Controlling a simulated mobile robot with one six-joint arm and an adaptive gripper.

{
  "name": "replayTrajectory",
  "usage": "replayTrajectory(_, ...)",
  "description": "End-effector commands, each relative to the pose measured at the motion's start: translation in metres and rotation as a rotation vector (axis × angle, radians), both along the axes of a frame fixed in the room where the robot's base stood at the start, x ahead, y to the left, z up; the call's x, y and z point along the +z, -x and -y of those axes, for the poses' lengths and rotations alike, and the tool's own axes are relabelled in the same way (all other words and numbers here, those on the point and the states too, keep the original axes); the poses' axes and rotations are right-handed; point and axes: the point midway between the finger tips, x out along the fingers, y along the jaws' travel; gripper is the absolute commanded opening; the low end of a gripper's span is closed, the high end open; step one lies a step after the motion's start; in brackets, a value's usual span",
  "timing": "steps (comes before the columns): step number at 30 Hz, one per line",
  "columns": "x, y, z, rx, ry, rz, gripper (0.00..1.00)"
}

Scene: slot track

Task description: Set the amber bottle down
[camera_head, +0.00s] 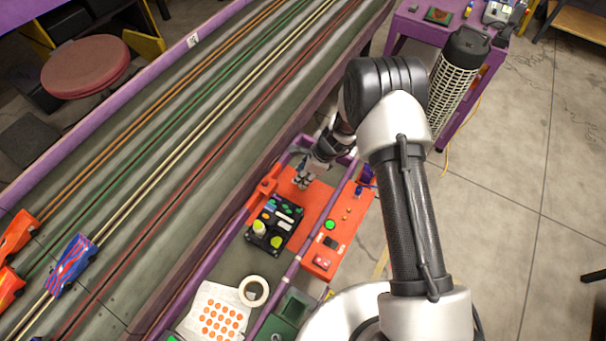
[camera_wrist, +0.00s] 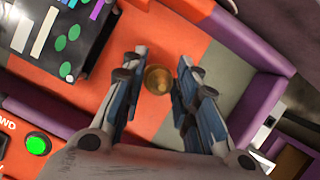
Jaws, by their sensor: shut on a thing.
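The amber bottle (camera_wrist: 157,79) shows in the wrist view as a small round brown-amber shape seen end-on between the two fingers of my gripper (camera_wrist: 162,66). My gripper is shut on it. Orange surface lies beyond it, and I cannot tell whether its base touches that surface. In the head view my gripper (camera_head: 303,181) points down over the orange part of the purple-edged bench, just beyond the black tray. I cannot make out the bottle there.
A black organizer tray (camera_head: 273,226) with bottles and coloured pieces stands close by. An orange control box (camera_head: 346,218) with a green button is to the right. A tape roll (camera_head: 254,291) and dotted sheet (camera_head: 218,318) lie nearer. A purple wall (camera_wrist: 253,85) bounds the far end.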

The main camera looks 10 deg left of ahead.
Motion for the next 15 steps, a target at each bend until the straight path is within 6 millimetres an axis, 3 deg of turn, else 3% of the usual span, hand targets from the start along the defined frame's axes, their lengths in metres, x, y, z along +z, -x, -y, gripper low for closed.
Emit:
replayTrajectory(6,-0.0049,0.0003,0.0,0.0,0.0,-0.001,0.04)
replayTrajectory(7,-0.0037,0.0003,0.0001,0.0,0.0,-0.001,0.3)
replayTrajectory(15,-0.003,0.0003,0.0001,0.0,0.0,-0.001,0.48)
